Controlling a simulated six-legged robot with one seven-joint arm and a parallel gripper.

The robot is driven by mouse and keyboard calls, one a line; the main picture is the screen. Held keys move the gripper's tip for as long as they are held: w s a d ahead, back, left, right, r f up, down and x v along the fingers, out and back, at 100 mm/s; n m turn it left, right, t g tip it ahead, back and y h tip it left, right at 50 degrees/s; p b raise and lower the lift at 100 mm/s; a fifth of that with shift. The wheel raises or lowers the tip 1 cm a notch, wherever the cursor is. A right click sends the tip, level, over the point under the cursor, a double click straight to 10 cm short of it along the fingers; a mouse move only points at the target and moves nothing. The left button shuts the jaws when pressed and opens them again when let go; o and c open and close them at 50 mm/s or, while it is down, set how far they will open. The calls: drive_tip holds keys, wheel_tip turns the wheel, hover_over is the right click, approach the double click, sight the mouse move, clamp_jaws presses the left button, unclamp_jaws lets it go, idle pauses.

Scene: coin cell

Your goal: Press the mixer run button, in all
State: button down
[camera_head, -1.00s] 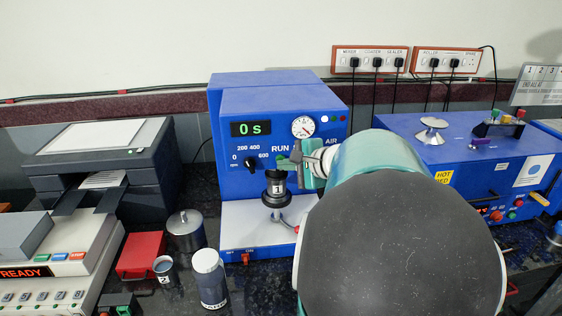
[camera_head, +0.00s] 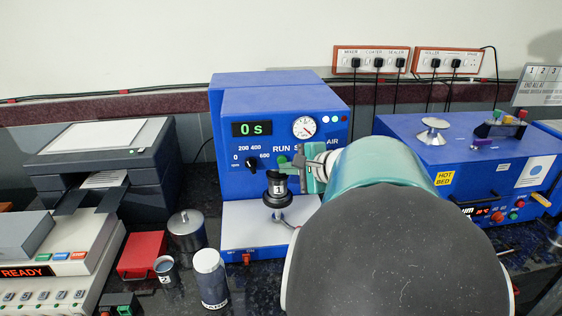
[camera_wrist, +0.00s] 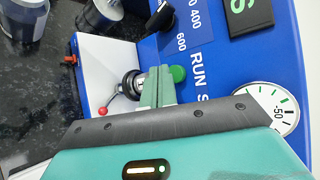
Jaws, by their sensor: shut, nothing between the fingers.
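The mixer (camera_head: 285,98) is a blue machine with a green display (camera_head: 252,128) reading 0 s, a black speed knob (camera_head: 252,165) and a gauge (camera_head: 304,127). My gripper (camera_head: 290,166) is shut and empty in front of the mixer panel. In the wrist view, its green fingertips (camera_wrist: 158,72) lie just left of the button in the picture. I cannot tell whether they touch it.
A red-ended lever (camera_wrist: 103,110) and the mixer's white base (camera_head: 240,234) lie below the gripper. My arm hides much of the right foreground; a blue hot-bed machine (camera_head: 470,150) is beyond.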

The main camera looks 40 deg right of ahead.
drive_tip(key=shift+s+a, duration=0.75)
drive_tip(key=shift+s, duration=0.3)
drive_tip(key=shift+s+a, duration=0.7)
drive_tip(key=shift+s, duration=0.3)
drive_tip(key=w+a+f+n+g+y, duration=0.1)
drive_tip(key=w+a+f+n+g, duration=0.15)
drive_tip(key=a+n, duration=0.4)
drive_tip(key=w+a+f+n+g+y, duration=0.2)
drive_tip(key=w+a+n+g, duration=0.15)
drive_tip(key=a, duration=0.65)
drive_tip(key=s+a+n+h, duration=0.2)
drive_tip(key=s+a+n, duration=0.3)
drive_tip(key=s, duration=0.2)
drive_tip(key=s+a+n+g+h, duration=0.1)
drive_tip(key=s+a+n+h, duration=0.1)
drive_tip(key=s+a+n, duration=0.3)
drive_tip(key=shift+s+n, duration=0.3)
drive_tip(key=shift+s, duration=0.9)
